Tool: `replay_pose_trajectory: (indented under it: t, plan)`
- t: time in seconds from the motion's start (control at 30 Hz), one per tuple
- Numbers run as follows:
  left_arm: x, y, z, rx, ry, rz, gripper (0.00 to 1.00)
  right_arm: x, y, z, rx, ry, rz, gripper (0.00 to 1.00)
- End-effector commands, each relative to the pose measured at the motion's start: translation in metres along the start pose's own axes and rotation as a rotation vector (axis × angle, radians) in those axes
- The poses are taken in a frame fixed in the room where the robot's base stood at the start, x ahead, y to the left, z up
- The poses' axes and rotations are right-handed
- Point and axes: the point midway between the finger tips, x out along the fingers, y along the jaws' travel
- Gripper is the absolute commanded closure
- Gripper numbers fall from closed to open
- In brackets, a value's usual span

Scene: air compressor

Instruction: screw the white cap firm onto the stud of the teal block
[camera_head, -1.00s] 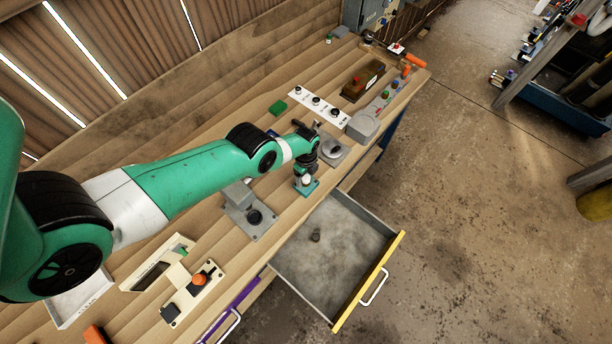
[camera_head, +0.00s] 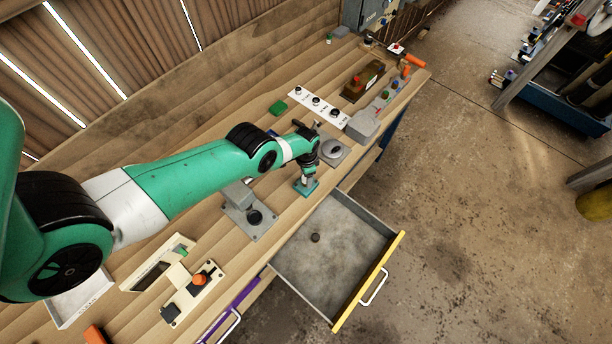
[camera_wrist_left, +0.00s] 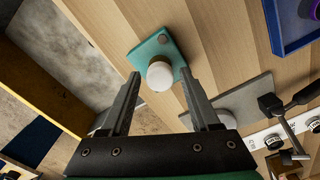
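The teal block (camera_wrist_left: 153,46) lies on the wooden bench near its front edge; it also shows in the head view (camera_head: 306,188). The round white cap (camera_wrist_left: 160,75) sits over the block, seen from above in the left wrist view. My left gripper (camera_wrist_left: 160,80) is open above the block, with one finger on each side of the cap and visible gaps between. In the head view, my left wrist hangs above the block. My right gripper is not in view.
An open drawer (camera_head: 379,264) with a small dark round object (camera_head: 315,238) inside is in front of the block. A grey plate with a black knob (camera_head: 254,217) is to the left, and a grey round fixture (camera_head: 332,151) stands close behind to the right.

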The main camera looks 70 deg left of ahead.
Motion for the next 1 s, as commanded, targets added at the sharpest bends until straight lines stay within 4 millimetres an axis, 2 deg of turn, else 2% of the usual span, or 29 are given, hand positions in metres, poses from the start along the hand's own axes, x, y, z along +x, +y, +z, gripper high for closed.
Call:
replay_pose_trajectory:
  t: [0.03,0.3,0.33,0.87,0.93,1.0]
  plan:
    - [0.0000,0.0000,0.0000,0.001,0.000,0.000,0.48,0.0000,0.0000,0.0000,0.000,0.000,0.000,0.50]
    - [0.0000,0.0000,0.0000,0.002,0.000,0.000,0.97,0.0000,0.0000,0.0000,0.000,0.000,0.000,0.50]
    - [0.0000,0.0000,0.0000,0.002,0.000,0.000,1.00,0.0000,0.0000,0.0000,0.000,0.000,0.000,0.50]
    - [0.0024,0.0000,0.0002,0.004,0.001,-0.001,1.00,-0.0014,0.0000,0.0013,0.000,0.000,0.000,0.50]
    - [0.0027,-0.0001,0.0003,0.055,0.001,-0.001,1.00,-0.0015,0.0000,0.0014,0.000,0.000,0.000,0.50]
    - [0.0030,-0.0001,0.0004,0.202,0.001,-0.001,1.00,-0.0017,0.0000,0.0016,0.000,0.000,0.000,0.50]
